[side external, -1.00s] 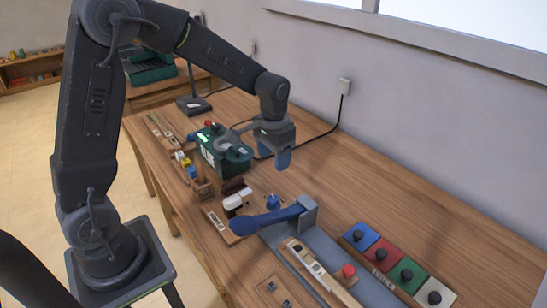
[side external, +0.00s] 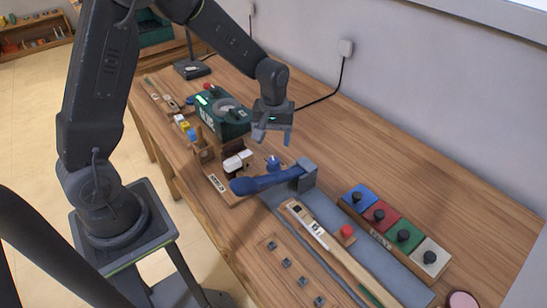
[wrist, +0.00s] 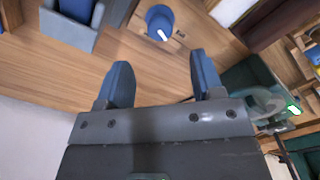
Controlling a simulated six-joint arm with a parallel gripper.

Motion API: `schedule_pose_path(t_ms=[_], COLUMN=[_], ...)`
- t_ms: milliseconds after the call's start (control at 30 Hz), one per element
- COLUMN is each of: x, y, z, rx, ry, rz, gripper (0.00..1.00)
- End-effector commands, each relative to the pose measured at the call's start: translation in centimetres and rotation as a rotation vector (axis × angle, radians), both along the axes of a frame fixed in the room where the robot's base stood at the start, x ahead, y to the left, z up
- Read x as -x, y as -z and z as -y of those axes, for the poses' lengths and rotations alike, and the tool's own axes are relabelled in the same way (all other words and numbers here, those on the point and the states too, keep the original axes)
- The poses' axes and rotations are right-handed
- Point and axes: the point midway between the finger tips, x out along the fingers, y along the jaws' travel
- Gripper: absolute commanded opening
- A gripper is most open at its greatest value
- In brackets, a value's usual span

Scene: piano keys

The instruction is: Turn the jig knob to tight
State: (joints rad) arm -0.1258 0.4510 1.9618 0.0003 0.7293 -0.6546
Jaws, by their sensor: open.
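The blue knob (side external: 272,164) stands on a wooden base behind the white and brown blocks. In the wrist view the round blue knob (wrist: 160,20) is near the top centre, with a white pointer mark on it. A small label lies beside it, too small to read. My gripper (side external: 272,140) is above the bench, a little above and beyond the knob in the side view. In the wrist view my gripper (wrist: 163,82) has its two blue fingers apart with only bare wood between them. The knob lies beyond the fingertips, untouched.
A grey block with a long blue lever (side external: 265,182) stands close to the knob. A green machine (side external: 222,112) is on the other side. Blue, red, green and white panels with black knobs (side external: 403,236) lie toward the front right. Bare bench (side external: 350,150) lies along the wall.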

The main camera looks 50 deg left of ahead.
Motion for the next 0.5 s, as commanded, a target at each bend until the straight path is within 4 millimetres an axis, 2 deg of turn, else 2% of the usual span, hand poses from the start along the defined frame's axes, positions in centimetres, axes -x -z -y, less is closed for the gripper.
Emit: schedule_pose_path(t_ms=[33, 200, 333, 500], x=[0.1, 0.1, 0.0, 0.0], y=[1.3, 4.5, 6.3, 7.5], z=[0.0, 0.0, 0.0, 0.0], rx=[0.001, 0.000, 0.000, -0.001], ry=[0.000, 0.001, 0.001, 0.001], rz=[-0.006, -0.004, -0.003, -0.001], gripper=[0.61, 0.61, 0.61, 0.61])
